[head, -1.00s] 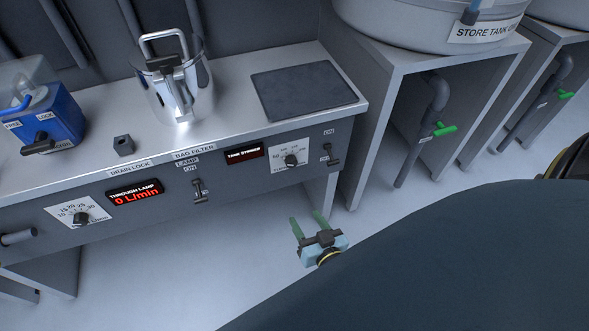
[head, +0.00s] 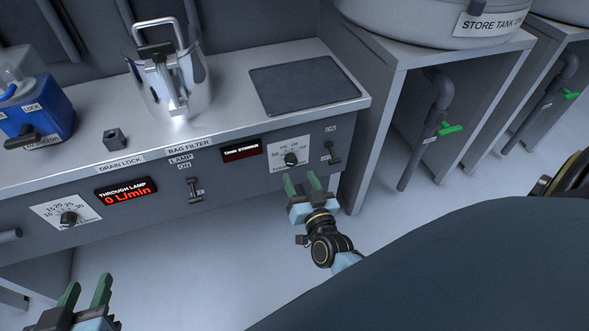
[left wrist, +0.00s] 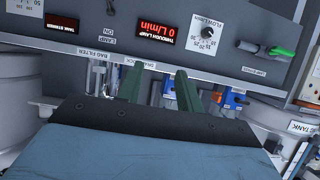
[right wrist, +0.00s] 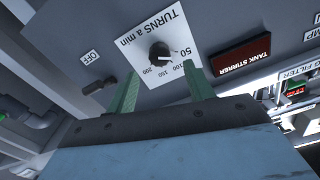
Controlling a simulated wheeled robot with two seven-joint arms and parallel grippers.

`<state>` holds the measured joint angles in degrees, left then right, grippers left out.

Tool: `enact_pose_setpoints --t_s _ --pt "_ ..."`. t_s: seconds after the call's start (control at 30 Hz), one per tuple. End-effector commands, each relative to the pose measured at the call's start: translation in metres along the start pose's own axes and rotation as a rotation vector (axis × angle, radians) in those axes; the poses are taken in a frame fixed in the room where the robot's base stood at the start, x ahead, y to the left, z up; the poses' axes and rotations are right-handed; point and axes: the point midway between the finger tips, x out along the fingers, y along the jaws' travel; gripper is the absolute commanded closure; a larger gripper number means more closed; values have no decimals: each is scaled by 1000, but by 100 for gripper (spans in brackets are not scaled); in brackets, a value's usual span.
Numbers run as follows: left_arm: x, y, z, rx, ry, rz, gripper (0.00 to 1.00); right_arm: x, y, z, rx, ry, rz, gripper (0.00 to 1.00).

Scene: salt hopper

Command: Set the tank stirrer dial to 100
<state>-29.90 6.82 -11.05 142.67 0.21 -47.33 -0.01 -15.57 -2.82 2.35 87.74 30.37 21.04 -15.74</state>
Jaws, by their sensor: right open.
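The tank stirrer dial (head: 291,159) is a dark round knob on a white scale plate on the bench front. In the right wrist view the dial (right wrist: 159,50) has a scale marked 50, 100, 150 and 200; I cannot read its setting surely. My right gripper (head: 303,183) is open and empty, just below and in front of the dial, apart from it. In the right wrist view its fingers stand on either side below the knob. My left gripper (head: 86,291) is open and empty at the lower left, away from the dial.
A dark TANK STIRRER display (head: 241,150) is left of the dial and an ON/OFF switch (head: 333,151) is right of it. The through lamp display (head: 126,192) reads 0 L/min. A tank stand (head: 385,85) stands right of the bench.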

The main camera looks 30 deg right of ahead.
Motion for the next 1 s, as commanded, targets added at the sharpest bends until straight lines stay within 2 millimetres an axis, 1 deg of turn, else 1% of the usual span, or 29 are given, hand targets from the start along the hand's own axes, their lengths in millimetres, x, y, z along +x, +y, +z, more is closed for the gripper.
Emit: enact_pose_setpoints --t_s 0.03,0.2,0.3,0.43,0.6,0.87,0.9,1.0 --pt "2 2 -7 0 51 5 64 7 0 1 0 3 0 47" --pt "1 8 -35 -2 218 20 64 28 1 1 0 2 1 47" --pt "-1 10 -49 -3 299 26 64 37 0 1 0 1 0 47" --pt "-4 13 -62 -5 378 33 64 45 0 1 -1 1 1 47" --pt "-7 14 -70 -6 425 37 64 50 0 1 -1 -1 1 47" --pt "-8 14 -71 -6 431 37 64 51 0 0 -1 -1 1 47" --pt "-8 14 -71 -6 431 37 64 51 0 0 -1 -1 1 50" --pt "-8 14 -71 -6 431 37 64 51 0 0 -1 -1 1 63"
